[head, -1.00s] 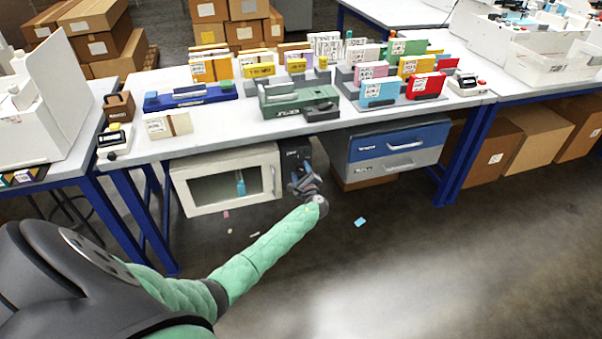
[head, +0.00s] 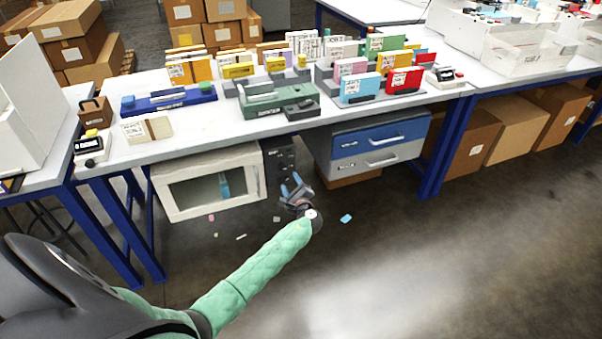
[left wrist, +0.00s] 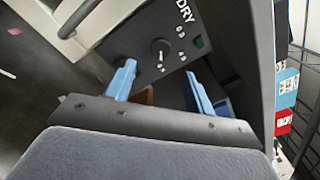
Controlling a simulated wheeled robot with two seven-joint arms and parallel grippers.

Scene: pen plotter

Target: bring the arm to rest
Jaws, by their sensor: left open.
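My left arm reaches in from the left in the head view, with a green padded sleeve. My left gripper (head: 292,190) is open and empty below the table's front edge. It is in front of the dark control panel (head: 281,160) of the white cabinet. In the left wrist view its two blue fingers (left wrist: 160,92) stand apart. Between and beyond them is the same dark panel (left wrist: 150,30) with a knob (left wrist: 161,50), the letters "DRY" and a small green button (left wrist: 200,42). I cannot tell whether a finger touches the panel. My right gripper is not in view.
The white table (head: 200,127) carries a green device (head: 275,99), a blue device (head: 168,100) and several coloured boxes. Under it are the white cabinet with a window (head: 205,190) and a blue-and-grey drawer unit (head: 370,145). Small scraps (head: 346,218) lie on the floor. The floor at front right is clear.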

